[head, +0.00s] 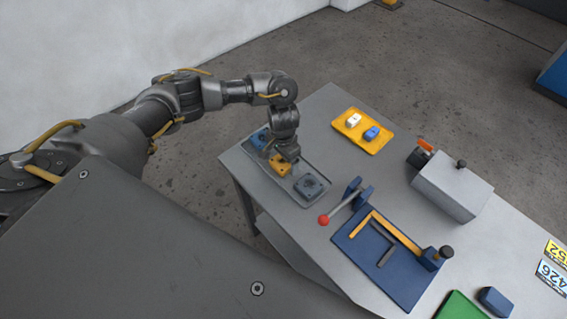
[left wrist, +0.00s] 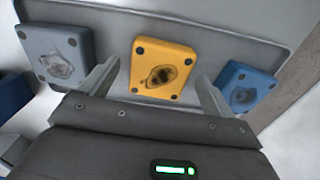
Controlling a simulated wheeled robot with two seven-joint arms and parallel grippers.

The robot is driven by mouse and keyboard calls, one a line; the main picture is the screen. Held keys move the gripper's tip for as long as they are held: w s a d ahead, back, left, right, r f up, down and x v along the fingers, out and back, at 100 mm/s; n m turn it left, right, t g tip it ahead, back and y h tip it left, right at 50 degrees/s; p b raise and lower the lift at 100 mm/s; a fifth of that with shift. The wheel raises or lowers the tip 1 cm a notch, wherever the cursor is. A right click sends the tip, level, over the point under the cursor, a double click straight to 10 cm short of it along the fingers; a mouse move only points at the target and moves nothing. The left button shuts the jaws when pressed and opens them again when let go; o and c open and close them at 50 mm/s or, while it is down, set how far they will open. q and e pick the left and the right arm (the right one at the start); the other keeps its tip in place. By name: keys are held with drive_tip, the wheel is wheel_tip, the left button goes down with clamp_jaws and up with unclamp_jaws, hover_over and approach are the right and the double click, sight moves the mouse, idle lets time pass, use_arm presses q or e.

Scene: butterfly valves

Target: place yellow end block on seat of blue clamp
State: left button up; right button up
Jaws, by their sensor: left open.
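The yellow end block (head: 280,167) sits in a grey tray (head: 312,170) at the table's left end, between a blue block (head: 258,139) and a grey block (head: 311,186). My left gripper (head: 287,157) is over the yellow block and partly covers it. In the left wrist view, the fingers (left wrist: 160,76) are open, one on each side of the yellow block (left wrist: 163,68), with visible gaps. A blue fixture plate (head: 355,243) lies on the table, with blue uprights (head: 357,192) and a red-knobbed lever. Its seat is not clear. My right gripper is out of view.
A yellow tray (head: 362,143) with a white and a blue piece is at the back. A grey box (head: 452,186) with a black knob stands to the right. A green mat (head: 460,308) and a dark blue block (head: 495,301) are at the front right.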

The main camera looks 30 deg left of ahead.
sight(284, 162)
use_arm(q)
drive_tip(key=shift+f, duration=0.1)
drive_tip(key=c, duration=1.4)
drive_tip(key=shift+c, duration=0.2)
drive_tip(key=shift+r, duration=0.4)
drive_tip(key=r, duration=0.1)
drive_tip(key=r+p, duration=0.1)
drive_tip(key=r, duration=0.1)
drive_tip(key=shift+s+d+r, duration=0.15)
drive_tip(key=shift+d+r, duration=0.1)
drive_tip(key=shift+r, duration=0.05)
drive_tip(key=s+d+r, duration=0.7)
drive_tip(key=s+r, duration=0.1)
drive_tip(key=s, duration=0.3)
drive_tip(key=shift+d+r, duration=0.3)
drive_tip(key=shift+d, duration=0.05)
